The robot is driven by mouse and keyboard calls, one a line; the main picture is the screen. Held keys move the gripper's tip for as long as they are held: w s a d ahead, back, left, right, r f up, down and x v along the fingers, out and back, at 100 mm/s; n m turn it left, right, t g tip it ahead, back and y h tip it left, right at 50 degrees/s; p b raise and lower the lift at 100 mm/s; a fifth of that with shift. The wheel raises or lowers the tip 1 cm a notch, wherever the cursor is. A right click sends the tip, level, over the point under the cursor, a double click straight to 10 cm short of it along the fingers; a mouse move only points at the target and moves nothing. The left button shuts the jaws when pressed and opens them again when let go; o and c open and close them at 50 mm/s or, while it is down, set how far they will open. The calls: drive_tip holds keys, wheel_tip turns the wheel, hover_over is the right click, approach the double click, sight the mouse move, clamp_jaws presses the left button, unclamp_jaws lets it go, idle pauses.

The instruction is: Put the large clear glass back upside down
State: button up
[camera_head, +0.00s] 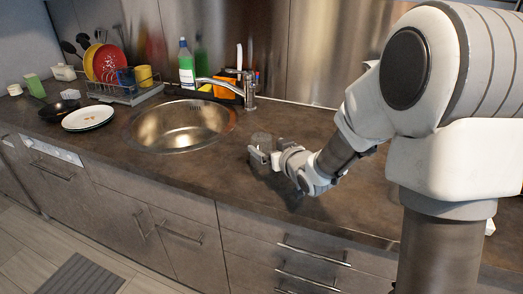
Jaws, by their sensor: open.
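A clear glass (262,139) stands on the dark countertop to the right of the sink, and its upper part shows just behind my gripper. My gripper (263,158) is low over the counter with its fingers open, pointing left. The fingers cover the lower part of the glass. I cannot tell whether the glass is between the fingers or just behind them, or which way up it is.
A round steel sink (180,143) with a faucet (232,87) lies to the left. Beyond it are a dish rack (122,95), white plates (88,118) and a dark bowl (58,110). A green-and-white bottle (186,65) stands behind the sink. The counter (300,125) behind my gripper is clear.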

sight(258, 137)
drive_tip(key=shift+r+b+x, duration=0.15)
drive_tip(key=shift+b+x, duration=0.1)
drive_tip(key=shift+x, duration=1.7)
drive_tip(key=shift+r+b+x, duration=0.15)
drive_tip(key=shift+b+x, duration=0.05)
drive_tip(key=shift+x, duration=1.8)
drive_tip(key=shift+c, duration=0.3)
drive_tip(key=shift+r, duration=0.1)
drive_tip(key=c, duration=1.5)
